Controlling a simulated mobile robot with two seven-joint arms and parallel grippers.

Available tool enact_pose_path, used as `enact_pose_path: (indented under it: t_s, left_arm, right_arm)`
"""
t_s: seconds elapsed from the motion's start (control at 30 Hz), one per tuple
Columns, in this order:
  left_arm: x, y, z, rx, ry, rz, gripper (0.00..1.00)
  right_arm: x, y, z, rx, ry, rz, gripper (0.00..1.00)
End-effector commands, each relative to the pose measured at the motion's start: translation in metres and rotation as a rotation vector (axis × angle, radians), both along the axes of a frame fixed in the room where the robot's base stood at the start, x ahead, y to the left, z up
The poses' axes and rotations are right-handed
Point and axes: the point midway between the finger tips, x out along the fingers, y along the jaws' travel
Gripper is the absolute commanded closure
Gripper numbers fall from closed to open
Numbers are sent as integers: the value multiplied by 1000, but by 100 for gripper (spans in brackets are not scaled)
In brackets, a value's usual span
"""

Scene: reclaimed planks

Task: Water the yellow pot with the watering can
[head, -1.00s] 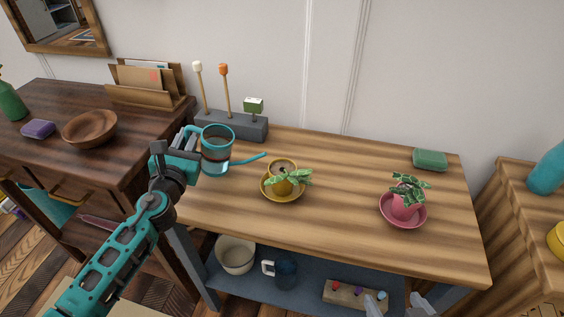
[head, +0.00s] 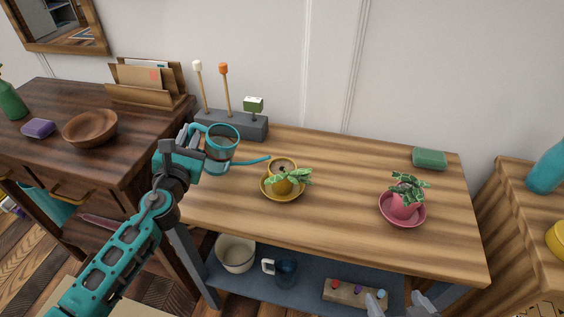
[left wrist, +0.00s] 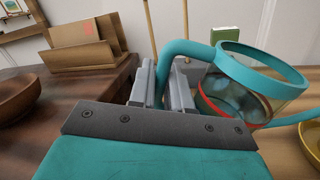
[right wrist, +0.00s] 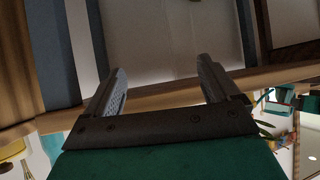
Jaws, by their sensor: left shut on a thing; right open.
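The watering can (head: 222,141) is teal with a clear body and a long thin spout. My left gripper (head: 190,150) is shut on its handle and holds it near the left end of the wooden table; it also shows in the left wrist view (left wrist: 262,85). The can is tilted, its spout tip just left of the yellow pot (head: 284,187), near its rim. The yellow pot holds a leafy plant and stands on a yellow saucer (head: 268,194). My right gripper (right wrist: 160,92) is open and empty, low down at the table's front right.
A pink pot (head: 402,208) with a plant stands on a pink saucer at right. A grey stand (head: 232,125) with upright tools is behind the can. The table between the pots is clear.

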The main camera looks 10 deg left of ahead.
Motion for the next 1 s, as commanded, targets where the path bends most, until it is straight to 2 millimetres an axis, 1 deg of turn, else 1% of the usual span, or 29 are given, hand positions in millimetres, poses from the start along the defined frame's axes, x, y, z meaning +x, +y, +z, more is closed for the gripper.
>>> enact_pose_path:
  t_s: [0.03, 0.5, 0.7, 0.87, 1.0]
  left_arm:
    - [0, -1, 4, 2, -4, 0, 100]
    - [0, -4, 11, 30, -4, 0, 100]
    - [0, -8, 21, 60, -6, 0, 100]
    - [0, -8, 19, 65, -5, 0, 100]
    - [0, -9, 20, 67, -5, 0, 100]
  right_arm:
    - [0, 0, 2, 0, 0, 0, 11]
    - [0, 0, 5, 5, -4, -9, 11]
    - [-1, -3, 8, -2, 2, -16, 11]
    - [-4, -5, 4, -4, 7, -19, 11]
    - [-5, -5, 4, -5, 8, -18, 11]
